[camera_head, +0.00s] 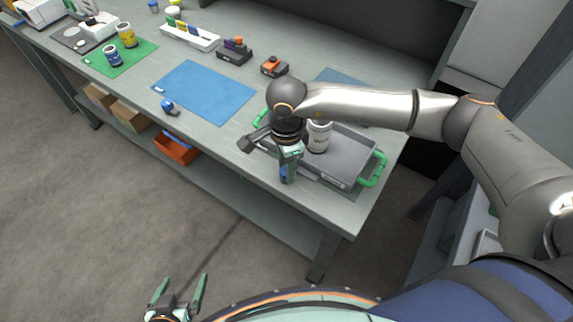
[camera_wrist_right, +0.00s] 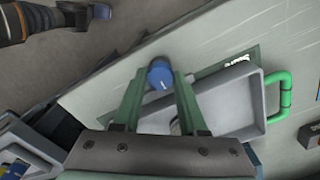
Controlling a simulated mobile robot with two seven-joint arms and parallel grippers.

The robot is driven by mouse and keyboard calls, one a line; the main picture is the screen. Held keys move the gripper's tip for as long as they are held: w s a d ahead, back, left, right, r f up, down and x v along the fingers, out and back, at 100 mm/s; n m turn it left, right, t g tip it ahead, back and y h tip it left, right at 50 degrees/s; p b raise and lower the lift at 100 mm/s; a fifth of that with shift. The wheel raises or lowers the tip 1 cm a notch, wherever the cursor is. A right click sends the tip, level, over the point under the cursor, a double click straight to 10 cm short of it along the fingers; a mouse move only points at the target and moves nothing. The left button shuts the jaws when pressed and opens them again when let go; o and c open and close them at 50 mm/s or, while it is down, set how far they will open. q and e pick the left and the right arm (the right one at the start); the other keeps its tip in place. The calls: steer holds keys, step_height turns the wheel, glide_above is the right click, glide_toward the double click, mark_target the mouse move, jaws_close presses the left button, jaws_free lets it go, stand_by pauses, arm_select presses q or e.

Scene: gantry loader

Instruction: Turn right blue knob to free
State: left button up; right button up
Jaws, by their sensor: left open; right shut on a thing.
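The right blue knob (camera_wrist_right: 160,74) sits at the front edge of the workbench. It has a white pointer line on its face. My right gripper (camera_wrist_right: 161,82) has one finger on each side of it and is shut on it. In the head view, my right gripper (camera_head: 287,172) points down at the bench edge beside the grey tray, and the knob is mostly hidden by the fingers. Another blue knob (camera_head: 168,105) is further left on the bench edge, with nothing touching it. My left gripper (camera_head: 178,290) is open and empty, low in front of the bench.
The grey tray (camera_head: 352,172) with green handles holds a white jar (camera_head: 319,137) right beside my right gripper. A blue mat (camera_head: 205,90) and a green mat (camera_head: 120,58) with jars lie left. An orange bin (camera_head: 177,149) is below.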

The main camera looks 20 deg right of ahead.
jaws_close()
steer(key=m+b, duration=0.2)
steer(key=m, duration=0.1)
steer(key=shift+f+b, duration=0.15)
steer(key=shift+b, duration=0.2)
steer(key=m+b, duration=0.3)
steer(key=m, duration=0.3)
steer(key=m+b, duration=0.2)
steer(key=m, duration=0.2)
steer(key=m+b, duration=0.1)
steer(key=m, duration=0.3)
steer(key=shift+r+m, duration=0.2)
steer(key=shift+m, duration=0.2)
steer(key=o, duration=1.1)
jaws_free()
